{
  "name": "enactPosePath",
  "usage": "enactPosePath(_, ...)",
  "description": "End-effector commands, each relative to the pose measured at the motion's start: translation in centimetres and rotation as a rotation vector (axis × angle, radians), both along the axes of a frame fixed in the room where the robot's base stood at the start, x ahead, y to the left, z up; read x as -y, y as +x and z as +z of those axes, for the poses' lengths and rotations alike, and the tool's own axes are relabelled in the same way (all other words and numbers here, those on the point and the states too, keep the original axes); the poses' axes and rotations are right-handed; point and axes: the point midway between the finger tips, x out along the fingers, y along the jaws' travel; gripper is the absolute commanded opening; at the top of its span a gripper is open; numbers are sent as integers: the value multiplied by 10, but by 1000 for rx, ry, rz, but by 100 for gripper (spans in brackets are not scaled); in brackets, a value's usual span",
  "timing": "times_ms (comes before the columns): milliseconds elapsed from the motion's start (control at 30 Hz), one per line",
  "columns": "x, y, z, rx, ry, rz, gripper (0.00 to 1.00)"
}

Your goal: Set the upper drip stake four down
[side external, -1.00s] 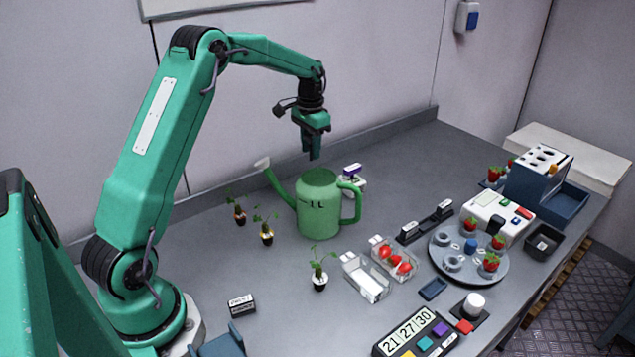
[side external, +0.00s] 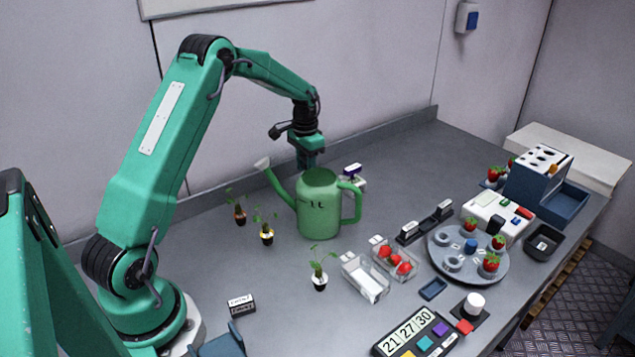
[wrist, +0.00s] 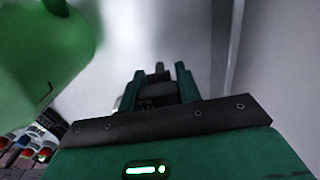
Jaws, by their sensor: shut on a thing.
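My gripper (side external: 308,160) points down behind the green watering can (side external: 318,207) in the side view, and the can hides its fingertips. In the wrist view my gripper (wrist: 160,72) is shut on a small dark thing (wrist: 158,88) between its green fingers, which I take to be the drip stake. Its full shape and lower end are hidden. The watering can (wrist: 40,55) also shows close by at the upper left of the wrist view.
Small potted seedlings (side external: 267,237) stand left of and in front of the can. Clear punnets (side external: 366,277), a round grey tray (side external: 440,271) and a button panel (side external: 415,340) lie to the right. The back wall is close behind my gripper. Bare bench lies at the back right.

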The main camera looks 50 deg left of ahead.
Motion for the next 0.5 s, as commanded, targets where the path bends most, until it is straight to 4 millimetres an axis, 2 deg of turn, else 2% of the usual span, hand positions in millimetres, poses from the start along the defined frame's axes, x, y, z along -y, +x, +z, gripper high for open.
enactPosePath(167,0,0,-3,-1,0,0,12)
enactPosePath(500,0,0,-35,-1,0,0,12)
